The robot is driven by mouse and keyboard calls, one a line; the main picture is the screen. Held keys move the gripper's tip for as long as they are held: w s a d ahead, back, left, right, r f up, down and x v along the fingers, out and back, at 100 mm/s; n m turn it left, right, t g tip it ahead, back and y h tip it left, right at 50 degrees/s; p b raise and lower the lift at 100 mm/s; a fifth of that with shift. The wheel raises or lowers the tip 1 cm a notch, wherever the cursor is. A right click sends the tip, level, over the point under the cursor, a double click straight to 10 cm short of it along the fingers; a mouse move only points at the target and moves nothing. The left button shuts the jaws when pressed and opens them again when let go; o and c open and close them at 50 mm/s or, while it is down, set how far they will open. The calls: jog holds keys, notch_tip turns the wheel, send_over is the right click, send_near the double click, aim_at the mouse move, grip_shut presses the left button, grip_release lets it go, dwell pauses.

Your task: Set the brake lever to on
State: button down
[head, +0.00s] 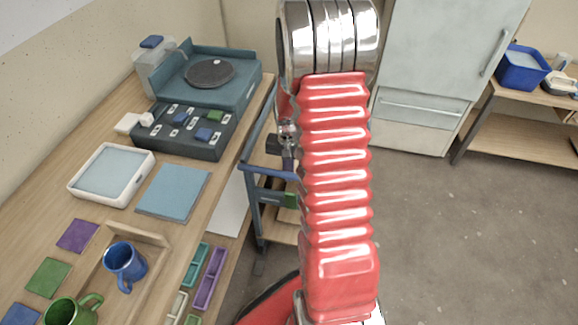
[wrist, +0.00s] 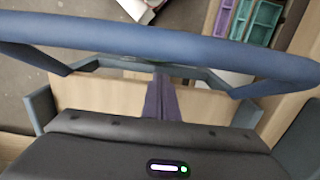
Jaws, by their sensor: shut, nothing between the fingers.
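A blue-framed cart (head: 262,215) stands beside the wooden bench, with a blue push bar (head: 262,169) at its top. In the wrist view the push bar (wrist: 160,45) crosses the upper part of the picture. I cannot make out the brake lever for certain; a small green patch (head: 290,200) shows low on the cart, partly behind my arm. My gripper (wrist: 161,80) shows in the wrist view as shut dark fingers below the bar, with nothing between them. Whether it touches the bar I cannot tell. In the head view my red arm hides part of the cart.
The bench at left carries a turntable unit (head: 210,72), a dark control box (head: 185,130), a white tray (head: 112,174), a blue mug (head: 124,262) and a green mug (head: 72,312). A pale fridge (head: 440,60) stands behind. The floor at right (head: 470,240) is clear.

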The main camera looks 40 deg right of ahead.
aim_at(287, 193)
jog(key=shift+f, duration=2.2)
jog(key=shift+s+a, duration=0.7)
jog(key=shift+a, duration=0.15)
notch_tip(287, 193, up, 10)
jog(key=shift+s+a, duration=0.2)
jog(key=shift+a, duration=0.15)
